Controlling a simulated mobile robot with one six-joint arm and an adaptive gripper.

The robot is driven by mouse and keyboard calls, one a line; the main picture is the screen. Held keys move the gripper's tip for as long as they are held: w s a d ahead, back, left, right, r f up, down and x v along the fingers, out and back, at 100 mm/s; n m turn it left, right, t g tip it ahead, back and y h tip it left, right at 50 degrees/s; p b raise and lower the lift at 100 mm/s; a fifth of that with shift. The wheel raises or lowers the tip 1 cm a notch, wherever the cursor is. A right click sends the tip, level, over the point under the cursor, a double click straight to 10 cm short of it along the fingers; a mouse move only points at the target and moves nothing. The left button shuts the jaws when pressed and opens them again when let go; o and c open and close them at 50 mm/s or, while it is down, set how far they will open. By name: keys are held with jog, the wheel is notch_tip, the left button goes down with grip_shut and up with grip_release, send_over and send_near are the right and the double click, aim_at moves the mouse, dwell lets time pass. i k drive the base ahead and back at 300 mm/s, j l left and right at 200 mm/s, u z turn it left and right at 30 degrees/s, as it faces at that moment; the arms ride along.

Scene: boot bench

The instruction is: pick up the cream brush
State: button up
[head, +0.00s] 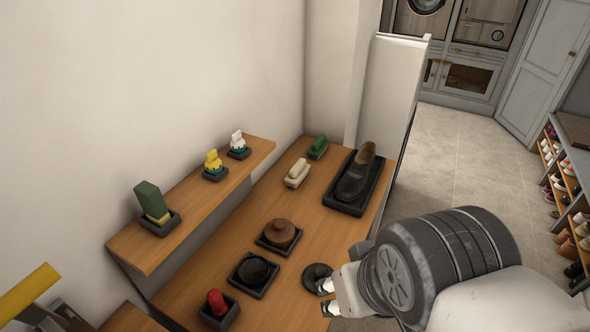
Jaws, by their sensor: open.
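The cream brush (297,173) lies on the wooden bench top (312,222), toward the back, with its cream body upward. It is beside a similar green brush (318,147) and apart from it. My gripper (325,297) is low at the front right edge of the bench, its fingers apart and pointing left. It is well in front of the cream brush, close to a dark round disc (317,273). Nothing shows between the fingers. My wrist hides part of the bench's front right edge.
A brown round item (281,232), a black tin (253,269) and a red item (217,302) sit in holders nearer the front. A raised shelf (195,210) with several items runs along the left.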

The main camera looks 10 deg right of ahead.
aim_at(297, 172)
jog(key=l, duration=0.5)
jog(key=i+l+u, duration=0.1)
jog(key=l, duration=0.25)
jog(key=i+l, duration=0.25)
jog(key=i+l+u, duration=0.15)
jog(key=l, duration=0.25)
jog(key=i+l+u, duration=0.1)
jog(key=l, duration=0.25)
jog(key=i+l+u, duration=0.1)
jog(key=l, duration=0.25)
jog(key=i+j, duration=0.2)
jog(key=i, duration=0.35)
jog(key=u, duration=0.05)
